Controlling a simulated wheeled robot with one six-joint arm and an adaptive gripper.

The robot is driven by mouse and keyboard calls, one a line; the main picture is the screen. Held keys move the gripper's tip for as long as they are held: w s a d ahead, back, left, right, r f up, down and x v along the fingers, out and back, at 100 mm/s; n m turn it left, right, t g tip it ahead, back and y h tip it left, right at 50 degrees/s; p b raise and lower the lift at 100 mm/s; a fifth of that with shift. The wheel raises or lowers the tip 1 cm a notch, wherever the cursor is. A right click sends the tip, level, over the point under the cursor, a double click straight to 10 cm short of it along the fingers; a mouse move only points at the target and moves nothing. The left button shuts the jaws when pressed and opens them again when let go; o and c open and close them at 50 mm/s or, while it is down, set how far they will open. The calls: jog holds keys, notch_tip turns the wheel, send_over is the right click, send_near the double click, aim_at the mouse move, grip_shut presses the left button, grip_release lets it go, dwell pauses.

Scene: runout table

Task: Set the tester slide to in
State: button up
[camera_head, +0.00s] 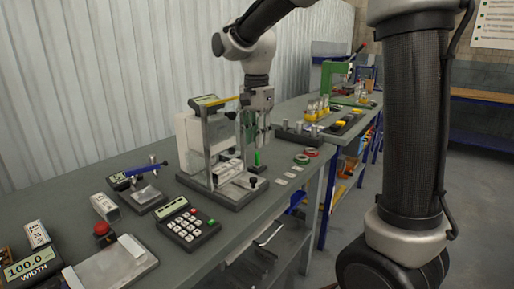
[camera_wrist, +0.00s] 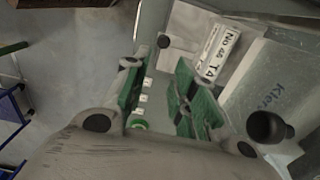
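The tester (camera_head: 194,142) is a white box with a metal frame on a dark base, standing mid-table in the head view. Its slide (camera_head: 236,176) is a light metal piece low at the front right, with a black knob (camera_head: 253,182) at its outer end. In the wrist view a black knob (camera_wrist: 164,41) shows above the fingers, beside a pale plate. My gripper (camera_head: 260,141) points down just right of the tester frame. In the wrist view my gripper (camera_wrist: 160,92) has its green-padded fingers apart with nothing between them. It appears clear of the knob.
A keypad (camera_head: 188,222) lies in front of the tester. Small white tags (camera_head: 288,175) and red and green tape rings (camera_head: 306,155) lie to its right. A dark holder (camera_head: 298,135) stands behind them. A WIDTH display (camera_head: 32,268) is at front left.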

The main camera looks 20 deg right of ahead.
jog(key=shift+m, duration=0.5)
jog(key=d, duration=0.4)
jog(key=shift+d+r, duration=0.15)
jog(key=shift+r, duration=0.2)
jog(key=c, duration=0.3)
jog(key=s+d+m, duration=0.1)
jog(key=d, duration=0.1)
jog(key=s+d+m+y, duration=0.1)
jog(key=d, duration=0.1)
jog(key=s+d+f+m, duration=0.1)
jog(key=d, duration=0.1)
jog(key=shift+s+d+m+t, duration=0.3)
jog(key=shift+s+d+m, duration=0.05)
jog(key=shift+s+m, duration=0.05)
grip_shut()
jog(key=a+f+m+y, duration=0.1)
jog(key=a+f+m, duration=0.1)
jog(key=f, duration=0.2)
jog(key=a+f+m+t+y, duration=0.1)
jog(key=a+f+m, duration=0.1)
jog(key=f+m, duration=0.1)
jog(key=a+f+m, duration=0.2)
jog(key=f, duration=0.3)
jog(key=shift+w+a+f+m+t+y, duration=0.1)
jog(key=shift+a+f+m+t+y, duration=0.1)
jog(key=shift+m+t+y, duration=0.15)
jog(key=shift+w+a, duration=0.45)
jog(key=shift+a, duration=0.25)
